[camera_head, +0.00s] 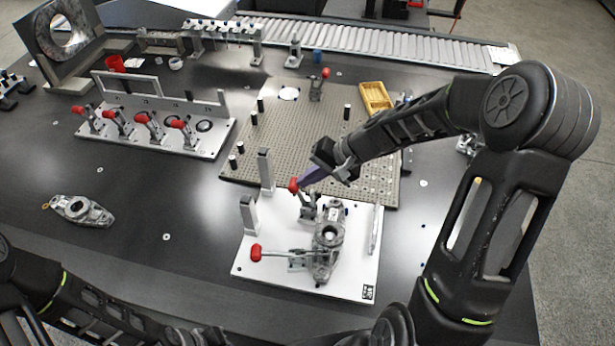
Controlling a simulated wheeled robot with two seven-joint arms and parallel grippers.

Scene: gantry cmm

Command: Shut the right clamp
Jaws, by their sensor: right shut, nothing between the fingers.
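A white fixture plate (252,272) lies on the dark table, with a grey metal part (327,238) seated on it. Two toggle clamps with red-tipped handles stand on this plate. The front clamp (290,259) has its handle lying low, its red grip (256,252) pointing left. The back clamp (308,208) has its handle raised, with its red grip (293,185) up. I cannot tell which one is called right. My right gripper (303,184) is shut and empty, its fingertips at the back clamp's red grip; contact is unclear. My left gripper is out of view.
Two grey posts (266,168) rise from the plate's left side. Behind it is a perforated plate (300,130) with black pins and a yellow tray (375,97). A fixture with several red-handled clamps (150,128) stands left. A loose metal part (82,210) lies on clear table at left.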

